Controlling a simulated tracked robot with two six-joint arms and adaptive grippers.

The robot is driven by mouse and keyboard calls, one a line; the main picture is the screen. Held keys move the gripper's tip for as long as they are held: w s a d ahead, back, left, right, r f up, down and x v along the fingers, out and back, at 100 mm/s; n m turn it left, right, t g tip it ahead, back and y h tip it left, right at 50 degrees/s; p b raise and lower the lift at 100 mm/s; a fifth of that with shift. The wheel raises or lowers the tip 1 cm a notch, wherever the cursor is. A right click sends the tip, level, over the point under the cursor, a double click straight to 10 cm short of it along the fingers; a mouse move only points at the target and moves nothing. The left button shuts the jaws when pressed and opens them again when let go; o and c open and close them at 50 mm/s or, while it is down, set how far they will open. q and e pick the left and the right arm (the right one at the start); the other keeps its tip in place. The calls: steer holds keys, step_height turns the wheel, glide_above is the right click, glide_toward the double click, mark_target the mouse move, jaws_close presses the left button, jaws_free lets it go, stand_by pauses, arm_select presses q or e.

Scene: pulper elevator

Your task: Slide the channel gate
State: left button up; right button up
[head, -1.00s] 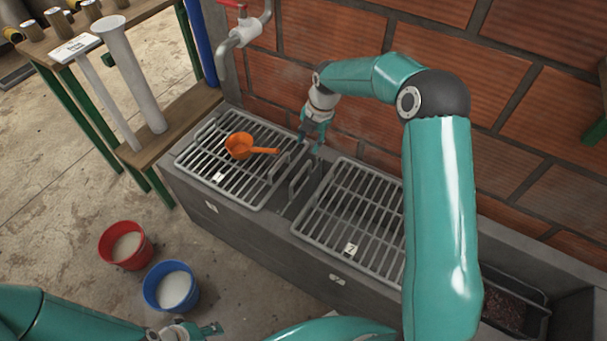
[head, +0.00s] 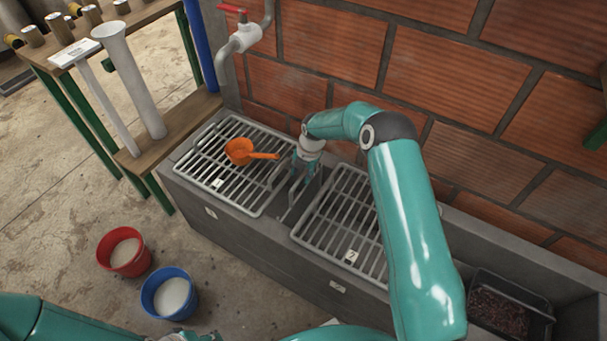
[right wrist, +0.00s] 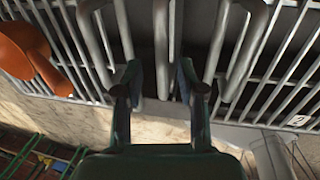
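The channel gate's grey handle (right wrist: 161,45) stands upright between the two grates. My right gripper (head: 306,184) is down at the gap between the grates. In the right wrist view, my right gripper (right wrist: 158,85) is open, with one finger on each side of the gate handle; I cannot tell whether they touch it. The gate plate below is hidden. Only a sliver of my left gripper (head: 203,336) shows at the bottom edge of the head view, away from the channel.
The left grate (head: 200,182) carries an orange scoop (head: 240,151), also at left in the right wrist view (right wrist: 28,52). The right grate (head: 322,236) has its own handle close by. Red (head: 124,266) and blue (head: 169,308) buckets stand on the floor. A brick wall rises behind.

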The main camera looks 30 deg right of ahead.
steer(key=shift+w+f, duration=0.1)
steer(key=shift+f, duration=0.5)
steer(key=shift+a, duration=0.1)
jaws_close()
steer(key=shift+r, duration=0.1)
